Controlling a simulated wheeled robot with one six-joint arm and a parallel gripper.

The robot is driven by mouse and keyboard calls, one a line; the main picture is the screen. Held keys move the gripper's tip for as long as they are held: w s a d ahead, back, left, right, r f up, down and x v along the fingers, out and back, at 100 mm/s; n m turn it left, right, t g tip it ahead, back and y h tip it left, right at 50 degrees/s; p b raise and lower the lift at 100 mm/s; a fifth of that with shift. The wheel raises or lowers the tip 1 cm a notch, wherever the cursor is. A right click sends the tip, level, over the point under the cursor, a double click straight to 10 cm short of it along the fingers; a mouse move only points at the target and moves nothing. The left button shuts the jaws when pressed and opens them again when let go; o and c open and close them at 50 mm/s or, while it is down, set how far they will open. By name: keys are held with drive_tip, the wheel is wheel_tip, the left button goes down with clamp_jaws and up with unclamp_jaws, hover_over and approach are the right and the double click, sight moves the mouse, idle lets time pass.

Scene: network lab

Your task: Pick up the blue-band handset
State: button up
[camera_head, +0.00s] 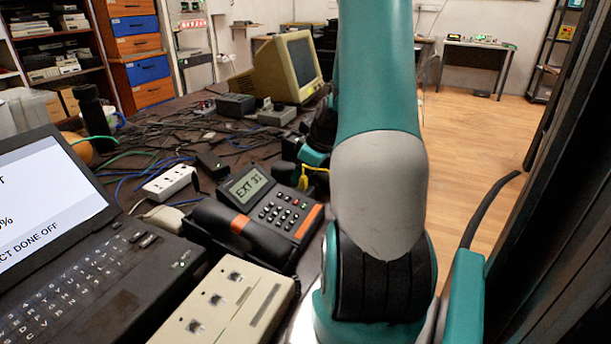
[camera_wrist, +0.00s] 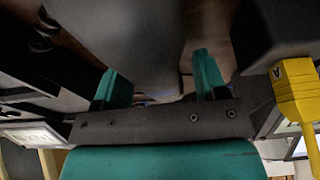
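A desk phone (camera_head: 272,205) with the display "EXT 31" sits on the dark table in the head view. Its dark handset (camera_head: 212,217) lies along its left side and shows an orange band (camera_head: 240,223). My gripper, partly hidden behind my arm in the head view, is over the table beyond the phone. In the wrist view the two teal fingers of my gripper (camera_wrist: 161,83) stand wide apart. A large blurred grey shape (camera_wrist: 120,45) fills much of the view beyond them; I cannot tell what it is.
A laptop (camera_head: 85,240) and a beige box (camera_head: 225,305) stand at the near left. A white power strip (camera_head: 169,183) and tangled cables lie behind. A beige monitor (camera_head: 287,66) stands farther back.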

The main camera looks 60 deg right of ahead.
drive_tip(key=c, duration=1.1)
